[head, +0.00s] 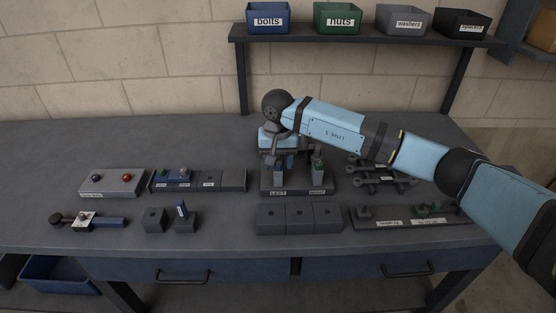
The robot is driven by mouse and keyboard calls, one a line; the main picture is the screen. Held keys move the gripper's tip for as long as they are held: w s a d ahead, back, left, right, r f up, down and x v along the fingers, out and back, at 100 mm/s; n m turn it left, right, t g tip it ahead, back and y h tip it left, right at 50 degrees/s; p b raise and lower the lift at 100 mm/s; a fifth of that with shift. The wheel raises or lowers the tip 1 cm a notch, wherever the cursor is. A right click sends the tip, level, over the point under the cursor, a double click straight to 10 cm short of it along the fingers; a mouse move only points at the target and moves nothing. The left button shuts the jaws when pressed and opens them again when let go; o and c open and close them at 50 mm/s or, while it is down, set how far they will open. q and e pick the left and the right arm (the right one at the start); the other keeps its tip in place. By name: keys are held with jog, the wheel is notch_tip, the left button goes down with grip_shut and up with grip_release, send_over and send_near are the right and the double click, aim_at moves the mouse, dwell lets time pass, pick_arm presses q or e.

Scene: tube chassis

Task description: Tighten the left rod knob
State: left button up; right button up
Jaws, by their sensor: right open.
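The chassis stand (298,187) is a dark block on the bench with white labels, "LEFT" on its left and "RIGHT" on its right. The gripper and wrist hide the back of the stand, and no separate rod knob can be made out. My left gripper is not in view.
Wrenches (383,180) lie right of the stand, under my arm. Dark blocks (299,218) sit in front. Labelled bins (338,18) stand on the shelf.

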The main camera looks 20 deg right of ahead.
jog(key=c, duration=0.9)
jog(key=shift+f+m+b, duration=0.1)
jog(key=shift+m+b, duration=0.3)
jog(key=shift+m, duration=0.1)
jog(key=shift+m+b, duration=0.45)
jog(key=shift+m, duration=1.35)
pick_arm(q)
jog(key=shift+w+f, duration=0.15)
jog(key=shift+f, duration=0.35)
pick_arm(e)
jog(key=o, duration=0.9)
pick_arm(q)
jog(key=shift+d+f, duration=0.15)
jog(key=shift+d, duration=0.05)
